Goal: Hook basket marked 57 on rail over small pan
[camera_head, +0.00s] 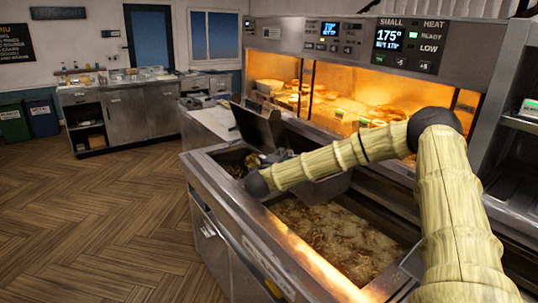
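My arm in its tan sleeve reaches from the lower right over the fryer to a dark wrist joint at the left. My gripper (279,156) seems to be the small dark shape just behind that joint. It is mostly hidden, and its fingers cannot be made out. A pan of bubbling oil (335,236) lies below the forearm. A grey metal wall (325,191) shows under the forearm; I cannot tell whether it is part of a basket. No mark 57 is readable. A display reading SMALL, 175° and READY (404,40) is above at the right. The rail cannot be clearly picked out.
A second, darker pan (234,161) lies at the fryer's far left end, with an upright dark metal panel (258,127) beside it. A lit warming cabinet (345,95) with food stands behind. The wooden floor (95,215) at left is clear.

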